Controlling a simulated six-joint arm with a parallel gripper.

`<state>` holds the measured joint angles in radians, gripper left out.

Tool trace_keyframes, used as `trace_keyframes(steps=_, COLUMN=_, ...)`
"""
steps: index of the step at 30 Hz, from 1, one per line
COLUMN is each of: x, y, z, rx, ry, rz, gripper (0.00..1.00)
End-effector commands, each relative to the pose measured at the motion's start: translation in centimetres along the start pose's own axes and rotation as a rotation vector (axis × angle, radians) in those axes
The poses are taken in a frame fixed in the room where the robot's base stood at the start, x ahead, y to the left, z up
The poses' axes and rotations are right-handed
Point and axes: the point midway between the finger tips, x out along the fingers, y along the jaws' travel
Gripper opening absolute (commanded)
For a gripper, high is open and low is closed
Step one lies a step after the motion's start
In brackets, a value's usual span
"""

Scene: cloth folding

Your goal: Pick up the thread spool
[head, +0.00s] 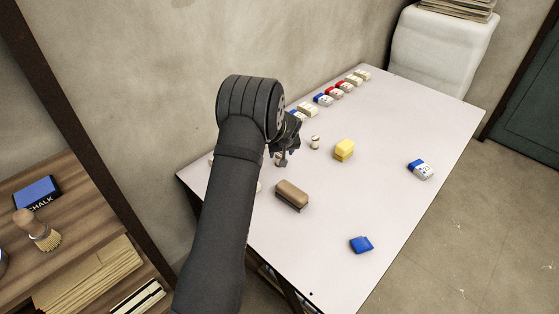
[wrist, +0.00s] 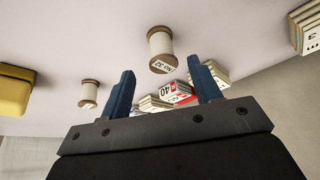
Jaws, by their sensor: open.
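Two thread spools with cream thread and brown ends are in the wrist view. The nearer thread spool (wrist: 160,48) shows between and just beyond my fingertips, with a printed label on its end. The other thread spool (wrist: 89,93) is farther off, left of the fingers. In the head view one thread spool (head: 315,142) stands on the table just right of my gripper (head: 283,158); my gripper partly hides what lies beneath it. In the wrist view my gripper (wrist: 164,72) has its two blue fingers apart, with nothing held between them.
The white table (head: 390,220) holds a yellow block (head: 344,150), a brown brush-like block (head: 292,195), a blue item (head: 361,244) and a blue-white box (head: 420,169). A row of small boxes (head: 335,92) lines the wall side. The table's right part is mostly clear.

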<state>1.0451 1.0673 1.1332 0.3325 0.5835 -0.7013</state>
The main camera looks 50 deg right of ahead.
Motion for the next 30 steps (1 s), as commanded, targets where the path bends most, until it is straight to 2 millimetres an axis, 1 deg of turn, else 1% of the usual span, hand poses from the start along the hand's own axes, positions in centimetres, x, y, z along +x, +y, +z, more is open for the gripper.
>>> trace_keyframes(steps=1, x=0.8, y=-0.2, z=0.2, rx=0.000, ry=-0.003, rz=-0.002, gripper=0.58)
trace_keyframes(steps=4, x=2.4, y=-0.5, z=0.4, rx=0.000, ry=-0.003, rz=-0.002, gripper=0.58)
trace_keyframes(steps=9, x=4.2, y=-0.5, z=0.3, rx=-0.001, ry=0.000, rz=-0.001, gripper=0.58)
trace_keyframes(steps=12, x=4.6, y=-0.5, z=0.3, rx=-0.001, ry=0.001, rz=0.000, gripper=0.58)
trace_keyframes(steps=18, x=4.6, y=-0.5, z=0.3, rx=-0.001, ry=0.001, rz=0.000, gripper=0.58)
trace_keyframes(steps=20, x=4.6, y=-0.5, z=0.3, rx=-0.001, ry=0.001, rz=0.000, gripper=0.48)
trace_keyframes(steps=24, x=4.6, y=-0.5, z=0.3, rx=0.000, ry=0.001, rz=0.000, gripper=0.20)
trace_keyframes(steps=26, x=4.6, y=-0.5, z=0.3, rx=0.000, ry=0.001, rz=0.000, gripper=0.10)
trace_keyframes(steps=27, x=4.5, y=-0.5, z=0.3, rx=0.000, ry=0.001, rz=0.000, gripper=0.06)
trace_keyframes(steps=30, x=4.5, y=-0.5, z=0.3, rx=0.000, ry=0.001, rz=0.000, gripper=0.06)
